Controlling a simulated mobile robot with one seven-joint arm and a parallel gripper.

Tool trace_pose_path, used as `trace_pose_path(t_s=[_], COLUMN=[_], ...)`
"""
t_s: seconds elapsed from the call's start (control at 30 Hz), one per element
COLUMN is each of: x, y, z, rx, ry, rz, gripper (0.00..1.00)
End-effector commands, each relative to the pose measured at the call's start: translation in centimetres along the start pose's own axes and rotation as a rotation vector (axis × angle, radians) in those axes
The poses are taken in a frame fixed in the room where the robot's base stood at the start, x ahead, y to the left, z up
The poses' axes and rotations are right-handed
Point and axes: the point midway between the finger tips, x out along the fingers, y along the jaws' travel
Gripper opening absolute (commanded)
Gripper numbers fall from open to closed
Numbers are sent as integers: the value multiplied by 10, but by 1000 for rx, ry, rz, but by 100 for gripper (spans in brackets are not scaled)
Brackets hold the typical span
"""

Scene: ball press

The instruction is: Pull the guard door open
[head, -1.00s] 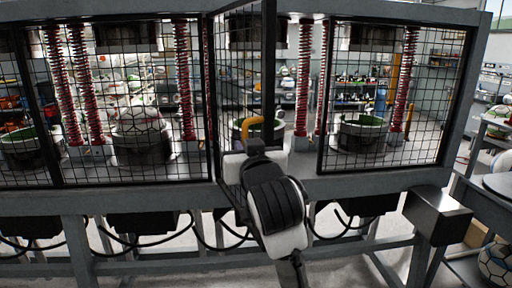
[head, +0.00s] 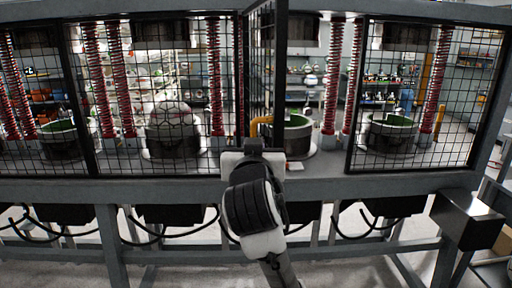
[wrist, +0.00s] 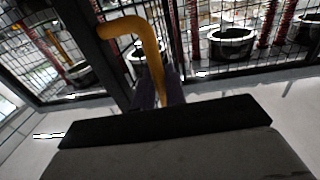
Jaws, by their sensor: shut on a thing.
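The guard door (head: 265,72) is a black-framed wire mesh panel in the middle of the machine front. It stands swung out, seen nearly edge-on in the head view, with an open gap to its right. Its yellow bent handle (head: 258,124) shows just above my gripper (head: 256,146). In the wrist view the handle (wrist: 150,50) runs down between the dark fingers of my gripper (wrist: 159,92), which is shut on it. The fingertips are mostly hidden behind my wrist in the head view.
A green-rimmed press pot (head: 298,136) stands in the open gap. A closed mesh panel (head: 420,95) is to the right and others are to the left. A frame beam (head: 390,184) runs below the panels.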

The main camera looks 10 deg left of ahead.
Motion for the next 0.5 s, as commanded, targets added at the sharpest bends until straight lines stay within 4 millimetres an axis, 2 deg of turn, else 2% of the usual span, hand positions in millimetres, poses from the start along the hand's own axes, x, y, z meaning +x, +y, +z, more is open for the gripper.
trace_pose_path(t_s=[0.23,0.27,0.3,0.5], x=[0,0,0,0], y=[0,0,0,0], z=[-1,-1,-1,0], rx=[-1,-1,-1,0], ry=[3,2,2,1], rz=[1,1,1,0], gripper=[0,14,17,17])
